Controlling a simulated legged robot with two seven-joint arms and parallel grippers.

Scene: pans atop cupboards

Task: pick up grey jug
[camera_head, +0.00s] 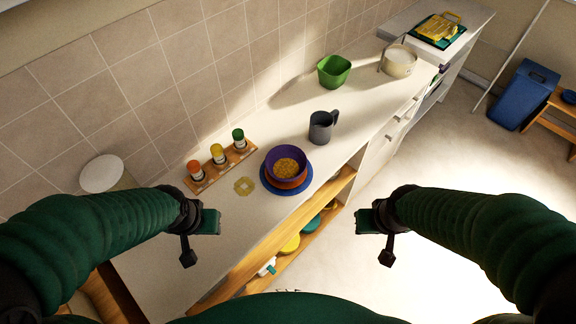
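The grey jug (321,127) stands upright on the countertop, just behind and to the right of the purple bowl, with its handle toward the upper right. My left gripper (204,238) is at the lower left, over the near part of the counter and well apart from the jug. My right gripper (372,236) is at the lower right, out past the counter's front edge over the floor. Nothing shows held in either gripper. Their finger gaps are too small and dark to make out.
A purple bowl (285,156) with yellow food sits on a blue plate (302,184) near the jug. A spice rack (222,168) stands by the tiled wall. A green container (334,70) and a cream pot (399,61) stand farther back. An open shelf (262,262) lies below the counter.

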